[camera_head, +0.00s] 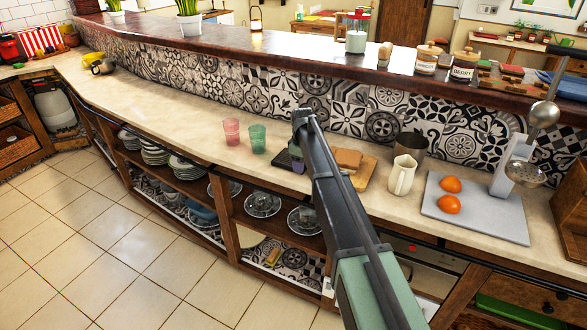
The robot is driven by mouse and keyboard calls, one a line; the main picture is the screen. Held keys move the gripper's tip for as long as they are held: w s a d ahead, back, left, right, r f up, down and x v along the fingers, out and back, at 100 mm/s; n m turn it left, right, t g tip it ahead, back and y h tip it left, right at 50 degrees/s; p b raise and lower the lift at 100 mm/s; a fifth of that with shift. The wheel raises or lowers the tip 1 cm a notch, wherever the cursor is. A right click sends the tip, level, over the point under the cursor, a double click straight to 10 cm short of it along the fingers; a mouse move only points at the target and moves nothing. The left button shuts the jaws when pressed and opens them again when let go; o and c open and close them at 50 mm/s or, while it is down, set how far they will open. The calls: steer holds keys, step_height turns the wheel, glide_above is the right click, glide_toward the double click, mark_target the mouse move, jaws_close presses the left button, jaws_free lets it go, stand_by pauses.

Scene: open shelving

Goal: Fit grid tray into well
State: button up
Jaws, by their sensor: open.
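I cannot make out a grid tray or its well for certain. A small dark item (284,159) lies on the counter just left of my arm and is partly covered by it, so its kind is unclear. My arm rises from the bottom of the picture across the shelving front, and its dark upper joint stands over the counter. My gripper cannot be made out; no fingers show.
Red and green tumblers (232,132) (258,138) stand left of my arm. Right of it are a wooden board (366,172), a cream jug (401,175), a metal cup (411,145) and a grey board (492,222) with oranges (451,184). Plates (189,168) fill shelves below.

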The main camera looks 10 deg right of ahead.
steer(key=shift+r, duration=0.15)
jaws_close()
steer(key=shift+r, duration=0.1)
